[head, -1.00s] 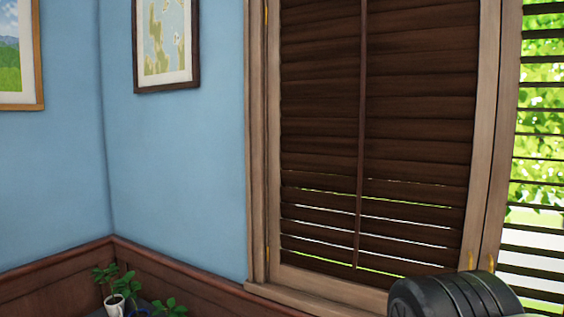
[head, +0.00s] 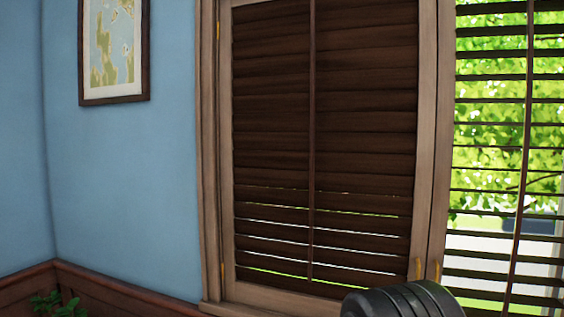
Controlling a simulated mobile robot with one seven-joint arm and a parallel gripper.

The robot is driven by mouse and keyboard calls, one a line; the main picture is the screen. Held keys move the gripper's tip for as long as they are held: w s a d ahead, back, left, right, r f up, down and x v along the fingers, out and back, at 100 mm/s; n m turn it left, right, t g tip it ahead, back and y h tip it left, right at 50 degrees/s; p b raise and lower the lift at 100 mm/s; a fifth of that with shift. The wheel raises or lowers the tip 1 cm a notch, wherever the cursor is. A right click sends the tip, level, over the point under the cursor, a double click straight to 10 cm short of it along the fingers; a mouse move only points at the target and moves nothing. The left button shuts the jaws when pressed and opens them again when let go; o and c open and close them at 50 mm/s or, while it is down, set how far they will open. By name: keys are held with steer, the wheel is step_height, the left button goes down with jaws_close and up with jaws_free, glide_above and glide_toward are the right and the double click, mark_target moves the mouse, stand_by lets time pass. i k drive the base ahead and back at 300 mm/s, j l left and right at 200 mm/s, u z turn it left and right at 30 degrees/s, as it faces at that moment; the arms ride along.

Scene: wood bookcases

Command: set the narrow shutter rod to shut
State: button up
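Two wooden shutter panels show in the head view. The left panel (head: 270,125) has dark slats lying nearly flat against each other, with thin slits of light between the lower ones. A narrow vertical rod (head: 311,150) runs down its middle. The right panel's slats (head: 490,165) are tilted open, and bright green foliage shows between them. A second narrow rod (head: 521,160) runs down that panel. The frames do not tell which rod the task means. A black rounded part of my arm shows at the bottom edge, in front of the left panel's lower right corner. My gripper's fingers are not in view.
A framed map (head: 113,50) hangs on the blue wall (head: 120,170). A plant (head: 52,302) sits low at the left.

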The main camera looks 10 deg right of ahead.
mark_target(530, 8)
steer(key=l+z, duration=0.7)
steer(key=l, duration=0.15)
steer(key=i+l+z, duration=0.1)
steer(key=l+z, duration=0.3)
